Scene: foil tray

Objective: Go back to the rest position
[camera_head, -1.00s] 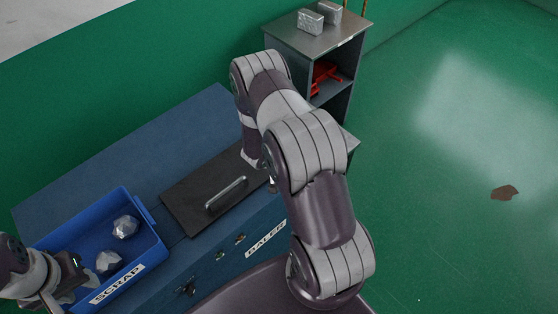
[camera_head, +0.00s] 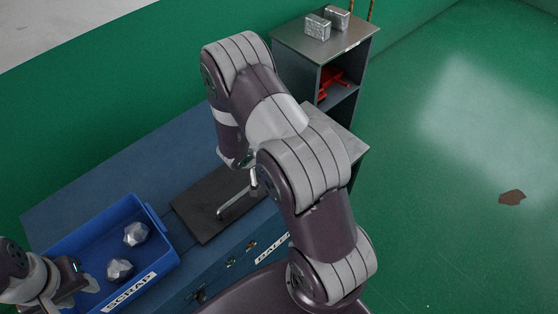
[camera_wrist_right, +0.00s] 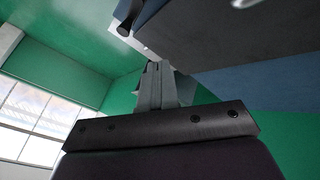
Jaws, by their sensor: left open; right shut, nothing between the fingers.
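My left gripper (camera_head: 84,284) is at the lower left in the head view, open and empty beside the near left part of the blue SCRAP bin (camera_head: 152,222). My right arm crosses the middle of the head view. Its wrist is above the dark lid of the baler, and the gripper is mostly hidden behind the arm there. In the right wrist view my right gripper (camera_wrist_right: 158,72) has its fingers together, with nothing between them.
Two crumpled foil lumps (camera_head: 136,234) lie in the bin. The baler's dark lid (camera_head: 196,205) has a bar handle (camera_head: 232,206). A grey shelf unit (camera_head: 322,47) at the back holds two silvery blocks (camera_head: 318,27) and a red object (camera_head: 330,80). Open green floor lies right, with a brown patch (camera_head: 512,197).

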